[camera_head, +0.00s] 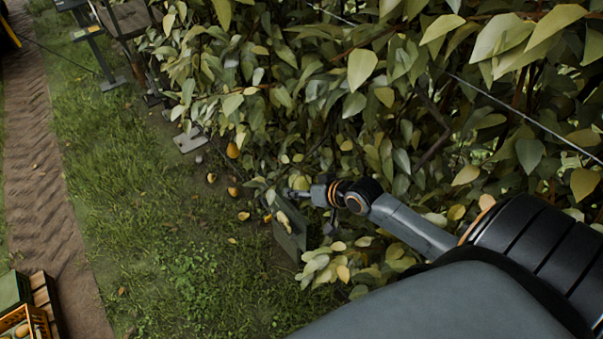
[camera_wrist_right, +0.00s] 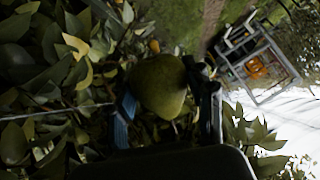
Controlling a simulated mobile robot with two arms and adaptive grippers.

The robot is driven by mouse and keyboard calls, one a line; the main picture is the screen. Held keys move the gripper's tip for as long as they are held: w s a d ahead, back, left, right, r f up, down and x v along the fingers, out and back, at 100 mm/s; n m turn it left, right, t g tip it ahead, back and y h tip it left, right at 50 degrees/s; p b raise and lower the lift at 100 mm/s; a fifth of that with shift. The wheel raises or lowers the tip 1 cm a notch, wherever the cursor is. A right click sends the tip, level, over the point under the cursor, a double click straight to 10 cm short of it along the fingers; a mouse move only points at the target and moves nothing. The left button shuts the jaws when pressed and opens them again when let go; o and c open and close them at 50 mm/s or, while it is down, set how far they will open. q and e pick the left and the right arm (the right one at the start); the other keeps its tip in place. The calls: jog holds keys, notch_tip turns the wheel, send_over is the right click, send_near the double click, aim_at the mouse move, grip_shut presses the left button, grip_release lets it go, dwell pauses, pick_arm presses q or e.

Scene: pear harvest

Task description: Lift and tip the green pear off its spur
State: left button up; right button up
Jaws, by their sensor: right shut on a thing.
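The green pear (camera_wrist_right: 158,86) fills the middle of the right wrist view, with leaves around it. My right gripper (camera_head: 294,192) reaches into the edge of the foliage in the head view. In the wrist view its fingers lie on either side of the pear, and it is shut on the pear. The pear's spur is not clearly visible. In the head view the pear is too small and too mixed with leaves to make out well. My left gripper is in neither view.
Dense leafy branches (camera_head: 400,80) surround my right arm, with a wire (camera_head: 500,101) running through them. A grey-green post or board (camera_head: 290,230) stands just below the gripper. Yellow-orange fruit lies near the grass (camera_head: 150,220). An orange crate (camera_head: 25,322) stands at lower left.

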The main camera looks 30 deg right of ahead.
jog(key=shift+s+a+r+g, duration=0.1)
jog(key=shift+s+r+g, duration=0.05)
jog(key=shift+g, duration=0.35)
jog(key=shift+r, duration=0.1)
jog(key=shift+s+a+r+m+g+y, duration=0.2)
jog(key=shift+s+r+m+g+y, duration=0.1)
jog(key=shift+m+g+y, duration=0.15)
jog(key=shift+s, duration=0.1)
jog(key=shift+s+a+f, duration=0.15)
jog(key=shift+s+a, duration=0.3)
jog(key=shift+s, duration=0.25)
jog(key=shift+s+a+f, duration=0.2)
jog(key=shift+s+a, duration=0.25)
jog(key=shift+s, duration=0.2)
jog(key=shift+s+a+f, duration=0.15)
jog(key=shift+s+a, duration=0.3)
jog(key=shift+s, duration=0.25)
